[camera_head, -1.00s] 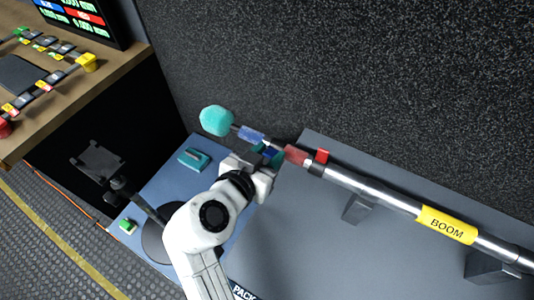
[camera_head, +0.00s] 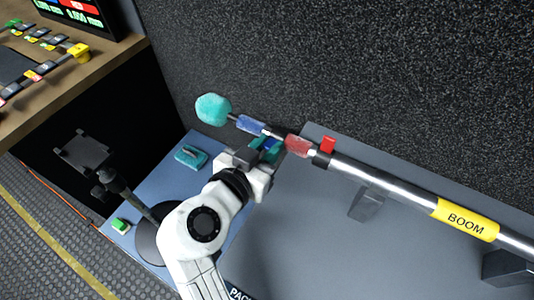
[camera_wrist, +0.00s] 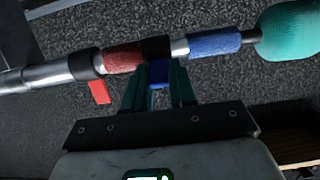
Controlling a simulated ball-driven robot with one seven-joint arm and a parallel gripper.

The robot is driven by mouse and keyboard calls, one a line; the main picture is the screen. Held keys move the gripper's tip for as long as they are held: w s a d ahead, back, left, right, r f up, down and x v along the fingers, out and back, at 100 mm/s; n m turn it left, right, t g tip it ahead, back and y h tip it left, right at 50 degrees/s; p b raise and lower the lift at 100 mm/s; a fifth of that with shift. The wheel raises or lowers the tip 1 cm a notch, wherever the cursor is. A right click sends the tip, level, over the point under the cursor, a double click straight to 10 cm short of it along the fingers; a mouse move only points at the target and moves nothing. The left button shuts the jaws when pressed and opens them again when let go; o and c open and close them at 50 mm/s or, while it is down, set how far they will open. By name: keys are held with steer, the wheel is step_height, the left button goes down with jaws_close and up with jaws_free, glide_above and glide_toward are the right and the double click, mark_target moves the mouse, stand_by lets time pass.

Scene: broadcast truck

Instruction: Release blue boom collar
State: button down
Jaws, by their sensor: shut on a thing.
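The boom pole (camera_head: 376,181) runs across the head view, with a teal fuzzy tip (camera_head: 213,109) at its left end. A blue sleeve (camera_head: 250,124) and a red sleeve (camera_head: 298,145) sit on it near that end. In the wrist view the blue sleeve (camera_wrist: 214,42) is right of a black collar (camera_wrist: 157,47), and the red sleeve (camera_wrist: 124,58) is left of it. A blue tab (camera_wrist: 159,73) hangs below the black collar. My gripper (camera_head: 268,149) is shut on this blue tab, between its teal fingers, just below the pole.
A red tab (camera_head: 327,145) hangs on the pole near the red sleeve. A yellow BOOM label (camera_head: 465,219) wraps the pole farther right. Grey supports (camera_head: 366,203) stand under it. A teal object (camera_head: 190,157) and a green button (camera_head: 120,225) lie on the blue-grey surface. A dark textured wall (camera_head: 350,70) stands behind.

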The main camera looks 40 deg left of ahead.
steer(key=shift+f, duration=0.1)
stand_by(0.4)
steer(key=c, duration=0.9)
jaws_free()
steer(key=v, duration=1.1)
steer(key=shift+f+b, duration=0.2)
steer(key=shift+b, duration=0.2)
